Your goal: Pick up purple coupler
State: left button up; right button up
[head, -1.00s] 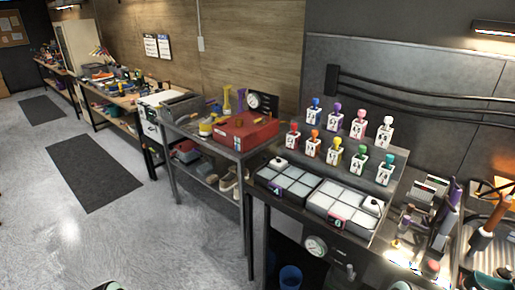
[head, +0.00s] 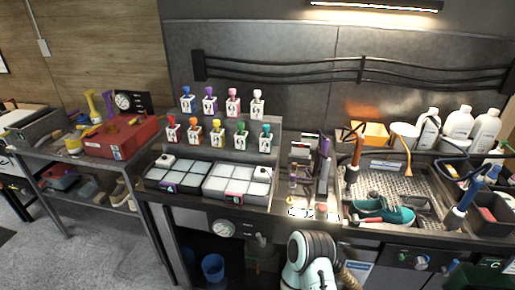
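Several purple things show in the head view, and I cannot tell for certain which is the coupler. A small upright purple piece (head: 108,101) stands beside a similar yellow piece (head: 91,104) on the left table, behind the red toolbox (head: 122,137). A purple-topped bottle (head: 210,101) stands in the back row of the bottle rack. A tall dark tool with a purple part (head: 325,148) stands right of the rack. Neither gripper is in view.
Two trays of pale blocks (head: 236,198) lie before the bottle rack. A perforated sink tray (head: 383,187) holds a teal shoe (head: 385,213) at the right. White jugs (head: 457,122) stand behind it. A blue bin (head: 213,267) is below the bench.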

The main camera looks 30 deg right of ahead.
aim_at(293, 177)
jog(key=z, duration=1.35)
